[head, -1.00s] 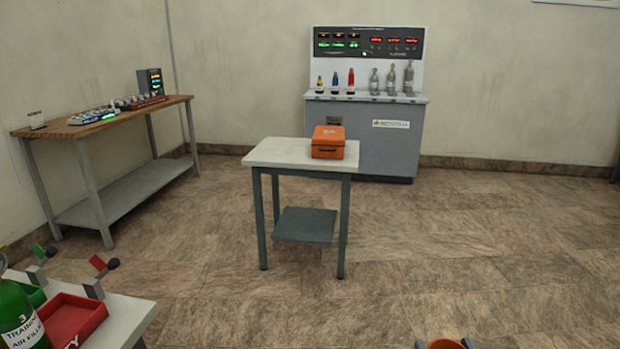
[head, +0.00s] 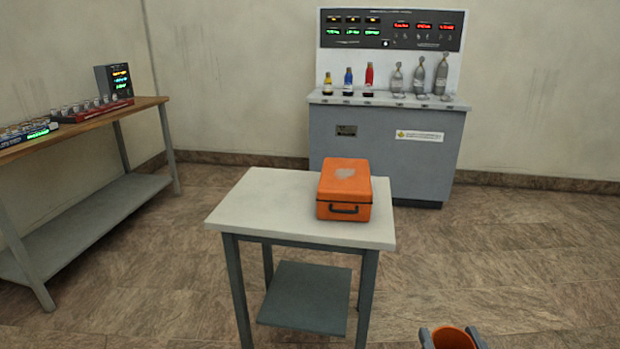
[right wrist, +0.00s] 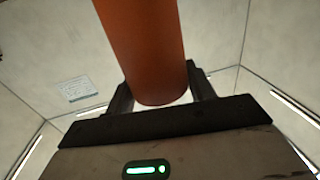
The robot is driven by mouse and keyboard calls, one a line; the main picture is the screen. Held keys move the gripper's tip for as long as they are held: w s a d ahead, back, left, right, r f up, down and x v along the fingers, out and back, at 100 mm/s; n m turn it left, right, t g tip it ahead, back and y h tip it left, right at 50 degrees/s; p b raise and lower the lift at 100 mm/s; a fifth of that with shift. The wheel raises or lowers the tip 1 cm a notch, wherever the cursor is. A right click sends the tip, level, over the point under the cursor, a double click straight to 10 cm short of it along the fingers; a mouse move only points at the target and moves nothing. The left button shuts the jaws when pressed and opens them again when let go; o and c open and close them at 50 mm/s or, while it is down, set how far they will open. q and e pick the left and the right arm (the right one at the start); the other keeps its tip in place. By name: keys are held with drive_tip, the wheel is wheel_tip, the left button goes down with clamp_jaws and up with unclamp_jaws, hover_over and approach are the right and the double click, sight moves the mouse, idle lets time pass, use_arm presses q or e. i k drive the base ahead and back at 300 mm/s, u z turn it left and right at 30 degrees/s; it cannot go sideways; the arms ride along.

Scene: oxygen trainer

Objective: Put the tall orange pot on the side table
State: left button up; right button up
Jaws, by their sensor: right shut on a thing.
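The tall orange pot (head: 453,339) shows at the bottom edge of the head view, with its open rim up; its lower part is out of frame. My right gripper (head: 455,338) is shut on it, one finger on each side. In the right wrist view the orange pot (right wrist: 143,50) stands between the two dark fingers (right wrist: 160,92). The side table (head: 235,212) has a pale top and grey legs, ahead and to the left of the pot. The pot is apart from the table. My left gripper is not in view.
An orange case (head: 344,190) sits on the right part of the side table; the top's left part is clear. A wooden bench (head: 85,124) stands at left. A grey console (head: 385,150) with several bottles stands behind. Floor is open at right.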

sight(310, 192)
drive_tip(key=i, duration=1.2)
drive_tip(key=u, duration=1.8)
drive_tip(key=i, duration=1.35)
drive_tip(key=z, duration=1.65)
